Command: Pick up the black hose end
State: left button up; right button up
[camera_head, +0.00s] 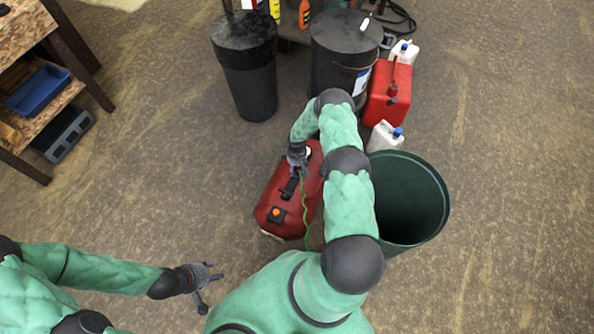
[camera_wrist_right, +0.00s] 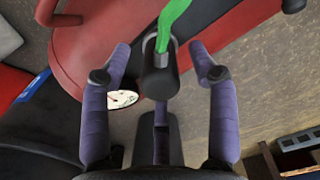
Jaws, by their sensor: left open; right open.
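The black hose end (camera_wrist_right: 160,72) hangs from a green hose (camera_wrist_right: 172,18) in the right wrist view. It lies between the two fingers of my open right gripper (camera_wrist_right: 159,50), with gaps visible on both sides. In the head view my right gripper (camera_head: 297,160) is over the far part of a red tank-like machine (camera_head: 275,195), and the green hose (camera_head: 305,205) runs down from it along the machine. The hose end itself is hard to make out there. My left gripper (camera_head: 208,284) is open and empty above the floor at the lower left.
A green bin (camera_head: 440,185) stands right of the red machine. A wooden shelf (camera_head: 75,50) is at upper left. Floor between shelf and machine is clear.

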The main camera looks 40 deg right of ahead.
grip_shut()
jog(key=shift+r, duration=0.15)
